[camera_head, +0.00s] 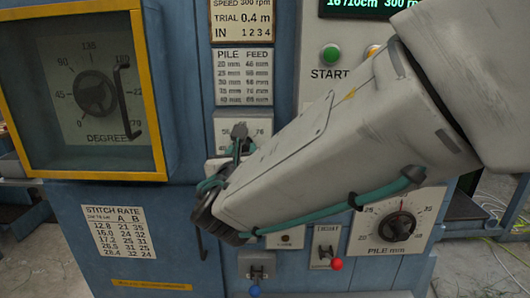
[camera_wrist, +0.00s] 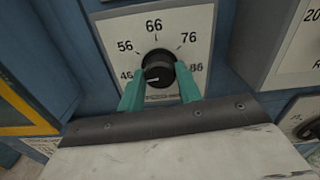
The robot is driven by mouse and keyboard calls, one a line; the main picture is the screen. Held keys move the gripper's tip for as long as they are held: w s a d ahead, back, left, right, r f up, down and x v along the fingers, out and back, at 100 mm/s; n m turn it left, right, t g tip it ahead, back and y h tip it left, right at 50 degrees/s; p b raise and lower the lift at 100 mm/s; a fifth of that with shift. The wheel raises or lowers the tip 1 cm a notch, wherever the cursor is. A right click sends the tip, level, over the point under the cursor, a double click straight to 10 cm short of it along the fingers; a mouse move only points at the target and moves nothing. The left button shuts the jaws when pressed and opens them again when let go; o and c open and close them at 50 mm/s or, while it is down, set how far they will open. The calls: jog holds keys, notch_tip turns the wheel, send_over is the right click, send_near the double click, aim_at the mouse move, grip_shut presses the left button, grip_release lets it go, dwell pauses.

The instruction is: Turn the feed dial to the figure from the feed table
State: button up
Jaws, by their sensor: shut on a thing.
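The feed dial (camera_wrist: 158,62) is a black round knob on a white plate marked 46, 56, 66, 76 and 86. My gripper (camera_wrist: 160,73) has its two teal fingers on either side of the knob and is shut on it. A white line on the knob's face lies low, slanting toward the left; its exact figure is hard to tell. In the head view the dial plate (camera_head: 260,126) is mostly hidden behind my gripper and arm. The feed table (camera_head: 243,77), headed PILE and FEED, is on the panel above the dial; its rows are small and hard to read.
A yellow-framed window over a degrees dial (camera_head: 93,92) is at left. The stitch rate table (camera_head: 119,233) is below it. A pile dial (camera_head: 397,228), a red-knobbed lever (camera_head: 326,250), a blue-knobbed lever (camera_head: 257,272) and a green start button (camera_head: 331,53) surround my arm.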

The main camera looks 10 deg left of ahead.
jog(key=m, duration=0.4)
jog(key=shift+w+d+r+m, duration=0.1)
jog(key=shift+w+m, duration=0.05)
jog(key=shift+m, duration=0.25)
jog(key=m, duration=0.4)
jog(key=shift+m, duration=0.3)
jog(key=m, duration=0.9)
jog(key=shift+m, duration=0.3)
jog(key=o, duration=1)
jog(key=shift+d, duration=0.1)
